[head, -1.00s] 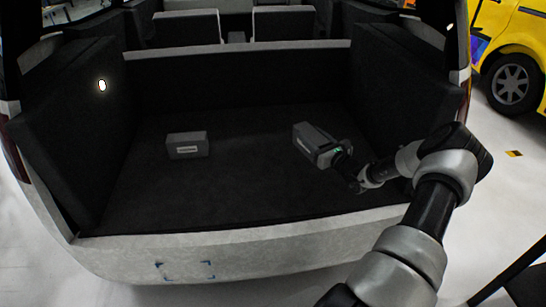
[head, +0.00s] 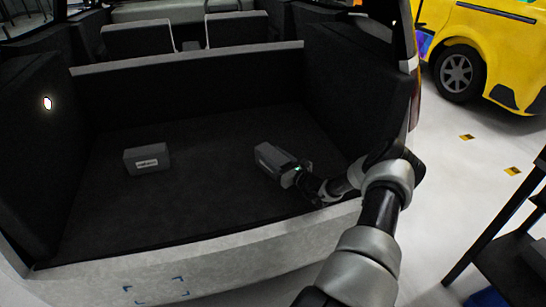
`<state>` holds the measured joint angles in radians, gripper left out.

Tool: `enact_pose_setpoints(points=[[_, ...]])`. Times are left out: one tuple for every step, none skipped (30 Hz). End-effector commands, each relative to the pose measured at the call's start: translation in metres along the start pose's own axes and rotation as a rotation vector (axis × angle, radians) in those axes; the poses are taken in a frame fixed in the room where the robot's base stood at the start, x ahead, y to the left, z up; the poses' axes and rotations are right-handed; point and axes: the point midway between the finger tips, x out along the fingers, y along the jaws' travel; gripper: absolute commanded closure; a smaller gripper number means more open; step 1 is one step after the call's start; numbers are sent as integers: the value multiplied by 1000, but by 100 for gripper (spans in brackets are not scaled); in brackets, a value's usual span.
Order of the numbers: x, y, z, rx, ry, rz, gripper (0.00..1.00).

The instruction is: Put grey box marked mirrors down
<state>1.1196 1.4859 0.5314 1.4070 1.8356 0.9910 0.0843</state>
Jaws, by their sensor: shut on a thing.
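A grey box (head: 270,157) is at my gripper (head: 296,171), inside the dark cargo area of the car. My gripper is shut on it from the right end. Its label is turned away or too small to read, and I cannot tell whether the box touches the cargo floor (head: 200,205). A second grey box (head: 147,158) with a white label sits on the cargo floor to the left, apart from the held one. Its label is also too small to read.
The rear sill (head: 225,255) runs along the front of the cargo area, with dark side walls left and right. The floor between the two boxes is clear. A yellow car (head: 490,50) stands at the upper right, and a dark shelf (head: 510,255) at the lower right.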

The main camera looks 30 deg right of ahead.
Motion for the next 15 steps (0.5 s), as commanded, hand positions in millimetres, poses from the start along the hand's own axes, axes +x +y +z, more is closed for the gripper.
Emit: enact_pose_setpoints(points=[[0, 0, -1, 0, 0, 0, 48], [0, 0, 0, 0, 0, 0, 43], [0, 0, 0, 0, 0, 0, 36], [0, 0, -1, 0, 0, 0, 34], [0, 0, 0, 0, 0, 0, 34], [0, 0, 0, 0, 0, 0, 34], [0, 0, 0, 0, 0, 0, 34], [0, 0, 0, 0, 0, 0, 34], [0, 0, 0, 0, 0, 0, 34], [0, 0, 0, 0, 0, 0, 34], [0, 0, 0, 0, 0, 0, 34], [0, 0, 0, 0, 0, 0, 34], [0, 0, 2, 0, 0, 0, 34], [0, 0, 4, 0, 0, 0, 34], [-3, -1, 4, 0, 1, -1, 34]])
